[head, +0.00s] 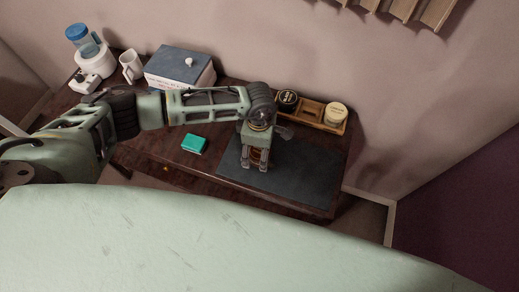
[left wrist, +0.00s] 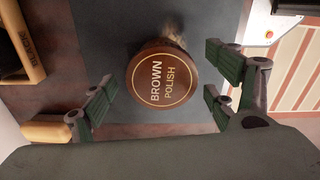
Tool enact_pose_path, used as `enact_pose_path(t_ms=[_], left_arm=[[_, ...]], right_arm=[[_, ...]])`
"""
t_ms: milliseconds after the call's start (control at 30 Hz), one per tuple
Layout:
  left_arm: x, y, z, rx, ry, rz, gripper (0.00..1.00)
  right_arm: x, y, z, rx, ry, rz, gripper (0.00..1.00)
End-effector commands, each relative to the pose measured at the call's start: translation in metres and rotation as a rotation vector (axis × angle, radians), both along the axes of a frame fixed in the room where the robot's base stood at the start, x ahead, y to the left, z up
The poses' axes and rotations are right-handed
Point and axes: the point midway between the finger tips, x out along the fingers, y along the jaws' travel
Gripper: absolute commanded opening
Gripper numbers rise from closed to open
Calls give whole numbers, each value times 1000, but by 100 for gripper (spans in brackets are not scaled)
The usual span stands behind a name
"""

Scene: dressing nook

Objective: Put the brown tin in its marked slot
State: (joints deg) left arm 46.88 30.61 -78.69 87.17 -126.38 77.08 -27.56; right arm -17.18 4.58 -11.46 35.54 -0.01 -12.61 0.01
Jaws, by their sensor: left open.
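The round brown tin (left wrist: 162,80), its lid reading "BROWN POLISH", lies on the dark mat (head: 310,183) and shows between my left fingers in the left wrist view. My left gripper (head: 255,167) is open above the tin and points down, with a finger on either side and gaps to the tin. In the head view the gripper mostly hides the tin. A wooden tray (head: 312,124) stands behind the mat. A black tin (head: 288,98) is at its left end and a cream-lidded tin (head: 335,113) at its right, with an empty slot between. My right gripper is not in view.
A teal box (head: 194,144) lies left of the mat. The mat's right part is bare.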

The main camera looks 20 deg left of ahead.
Motion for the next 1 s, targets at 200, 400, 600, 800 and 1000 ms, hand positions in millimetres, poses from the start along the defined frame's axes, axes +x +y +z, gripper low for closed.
enact_pose_path(t_ms=[200,400,600,800,1000], left_arm=[[1,-1,-15,-3,-2,0,80],[1,-1,-15,-3,-2,0,78],[1,-1,-15,-3,-2,1,61],[1,-1,-15,-3,-2,1,43],[1,-1,-14,-4,-3,1,27]], right_arm=[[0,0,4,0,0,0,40],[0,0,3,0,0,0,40],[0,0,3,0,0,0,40],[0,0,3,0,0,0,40],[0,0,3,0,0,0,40]])
